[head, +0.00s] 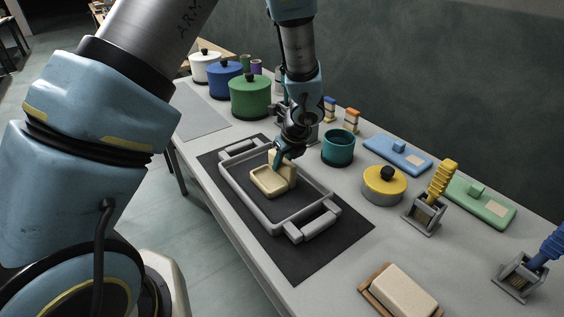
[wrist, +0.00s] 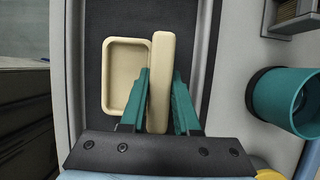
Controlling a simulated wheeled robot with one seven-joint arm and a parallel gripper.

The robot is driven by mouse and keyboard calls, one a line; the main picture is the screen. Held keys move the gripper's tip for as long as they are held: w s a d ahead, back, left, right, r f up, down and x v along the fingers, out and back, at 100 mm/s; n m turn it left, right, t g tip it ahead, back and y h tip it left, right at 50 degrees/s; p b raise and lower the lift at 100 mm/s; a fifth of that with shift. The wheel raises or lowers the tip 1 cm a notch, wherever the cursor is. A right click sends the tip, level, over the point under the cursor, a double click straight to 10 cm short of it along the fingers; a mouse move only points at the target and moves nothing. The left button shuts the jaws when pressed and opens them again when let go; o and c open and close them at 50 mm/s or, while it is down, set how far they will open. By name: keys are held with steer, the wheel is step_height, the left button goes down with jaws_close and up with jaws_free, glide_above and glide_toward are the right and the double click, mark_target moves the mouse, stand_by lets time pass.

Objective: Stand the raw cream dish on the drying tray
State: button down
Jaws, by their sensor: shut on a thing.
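My gripper (wrist: 161,74) points down over the drying tray (head: 236,197), with its green fingers shut on a cream dish (wrist: 160,80). The held dish is on edge, its thin side toward the wrist camera; in the head view (head: 289,169) it stands upright. A second cream dish (head: 267,183), shallow with a raised rim, lies flat in the tray just left of the held one; it also shows in the wrist view (wrist: 124,78). The two look very close or touching. I cannot tell whether the held dish's lower edge rests on the tray.
The grey-framed tray is on a dark mat (head: 318,257). A teal cup (head: 338,149) and a yellow lidded pot (head: 383,187) stand to its right. A green pot (head: 250,98) stands behind. A cream block (head: 404,289) lies in front. The tray's front part is clear.

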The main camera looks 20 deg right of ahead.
steer(key=c, duration=0.6)
jaws_free()
steer(key=shift+o, duration=0.2)
steer(key=shift+s+r, duration=0.1)
steer(key=shift+r, duration=0.05)
steer(key=shift+p+v, duration=2.85)
steer(key=shift+v, duration=1)
steer(key=b+v, duration=0.1)
steer(key=v, duration=0.9)
steer(key=shift+r+b, duration=0.3)
steer(key=shift+r, duration=0.05)
